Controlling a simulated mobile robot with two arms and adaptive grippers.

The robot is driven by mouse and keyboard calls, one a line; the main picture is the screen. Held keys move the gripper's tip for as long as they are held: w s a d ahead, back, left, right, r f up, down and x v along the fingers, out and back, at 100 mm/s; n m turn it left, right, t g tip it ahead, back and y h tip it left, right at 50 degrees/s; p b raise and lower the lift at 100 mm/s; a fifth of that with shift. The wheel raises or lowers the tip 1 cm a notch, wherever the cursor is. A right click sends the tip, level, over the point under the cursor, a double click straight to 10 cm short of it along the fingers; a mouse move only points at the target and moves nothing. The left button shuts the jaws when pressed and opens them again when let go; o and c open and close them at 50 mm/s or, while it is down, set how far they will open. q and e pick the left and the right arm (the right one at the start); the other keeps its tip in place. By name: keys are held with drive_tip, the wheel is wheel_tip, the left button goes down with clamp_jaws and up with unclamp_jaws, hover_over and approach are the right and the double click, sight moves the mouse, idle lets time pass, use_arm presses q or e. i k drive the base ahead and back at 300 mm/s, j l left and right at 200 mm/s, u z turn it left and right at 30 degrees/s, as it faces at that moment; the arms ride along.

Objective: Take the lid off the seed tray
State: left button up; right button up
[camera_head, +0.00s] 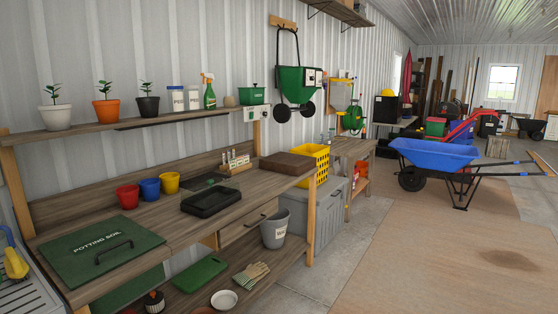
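A black rectangular tray (211,201) with a raised rim lies on the wooden potting bench (180,234), right of the coloured pots. I cannot tell whether a separate lid sits on the black tray. A brown flat-topped box or slab (287,163) lies farther right on the bench. Neither of my grippers shows in the head view.
Red (127,195), blue (150,188) and yellow (169,182) pots stand left of the black tray. A green "Potting Soil" lid with a handle (101,246) covers the bench's near left. A yellow crate (310,163) stands at the right end. Floor at right is open before the blue wheelbarrow (435,153).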

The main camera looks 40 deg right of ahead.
sight(204, 196)
drive_tip(key=i+l+z, duration=0.6)
drive_tip(key=i+z, duration=0.3)
drive_tip(key=i+l, duration=0.15)
drive_tip(key=i, duration=0.45)
drive_tip(key=i+l+z, duration=0.15)
drive_tip(key=i, duration=0.45)
